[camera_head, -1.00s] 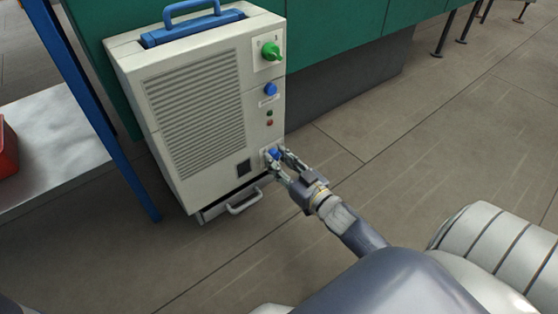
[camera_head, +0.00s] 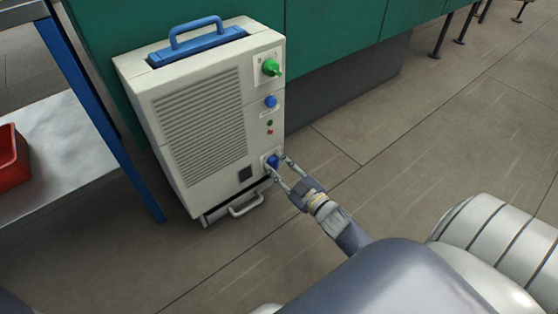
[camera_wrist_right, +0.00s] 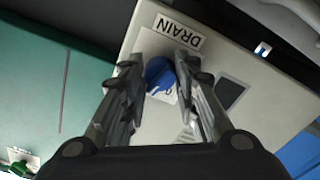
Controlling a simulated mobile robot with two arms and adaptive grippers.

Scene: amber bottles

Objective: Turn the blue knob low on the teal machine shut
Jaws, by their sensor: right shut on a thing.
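The blue knob (camera_head: 273,161) sits low on the front of a cream box-shaped unit (camera_head: 190,186), which stands against a teal body (camera_head: 330,30). My right gripper (camera_head: 278,165) is at the knob, one finger on each side, and shut on it. In the right wrist view the blue knob (camera_wrist_right: 160,76) shows between the two fingers, below a "DRAIN" label (camera_wrist_right: 180,33). The fingers hide part of the knob's surroundings. My left gripper is not in view.
A second blue knob (camera_head: 270,102) and a green knob (camera_head: 271,68) are higher on the unit. A drawer handle (camera_head: 246,205) juts out at its foot. A table with a blue leg (camera_head: 125,160) and a red bin (camera_head: 12,158) stands left.

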